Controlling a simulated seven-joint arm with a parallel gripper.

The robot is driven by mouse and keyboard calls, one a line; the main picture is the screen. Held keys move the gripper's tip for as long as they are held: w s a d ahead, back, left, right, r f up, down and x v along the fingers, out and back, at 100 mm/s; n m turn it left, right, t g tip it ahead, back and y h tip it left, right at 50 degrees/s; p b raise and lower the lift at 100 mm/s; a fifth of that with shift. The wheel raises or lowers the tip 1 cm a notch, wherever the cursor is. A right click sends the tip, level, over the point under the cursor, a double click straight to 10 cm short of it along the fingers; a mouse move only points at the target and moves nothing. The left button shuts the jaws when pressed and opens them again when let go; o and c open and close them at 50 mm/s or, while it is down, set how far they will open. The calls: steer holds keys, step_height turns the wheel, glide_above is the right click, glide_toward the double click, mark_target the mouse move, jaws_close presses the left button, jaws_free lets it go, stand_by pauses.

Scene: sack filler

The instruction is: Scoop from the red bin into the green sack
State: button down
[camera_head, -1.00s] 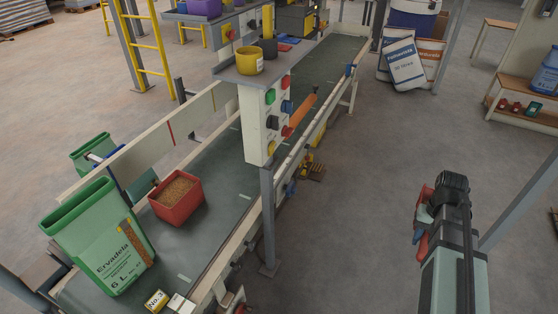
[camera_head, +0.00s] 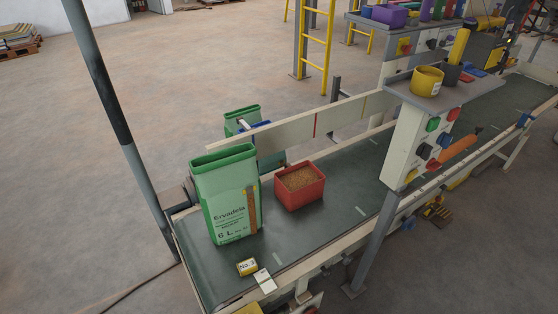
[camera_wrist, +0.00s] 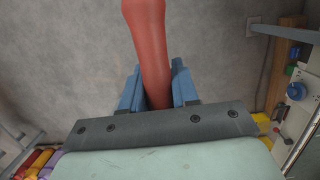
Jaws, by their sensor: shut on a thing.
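In the head view a green sack (camera_head: 222,203) stands upright and open at the top on the near left end of the conveyor. The red bin (camera_head: 300,188) sits just right of it on the belt, filled with brown grain-like material (camera_head: 299,178). In the wrist view my gripper (camera_wrist: 158,92) has its blue fingers shut on a red handle (camera_wrist: 148,45). The far end of the held thing is out of frame. My gripper is not in the head view now.
A second green sack (camera_head: 241,119) stands behind the pale side rail (camera_head: 290,127). A control post (camera_head: 425,145) with a shelf holding a yellow pot (camera_head: 427,81) rises at the conveyor's near side.

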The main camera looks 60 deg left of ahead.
stand_by(0.8)
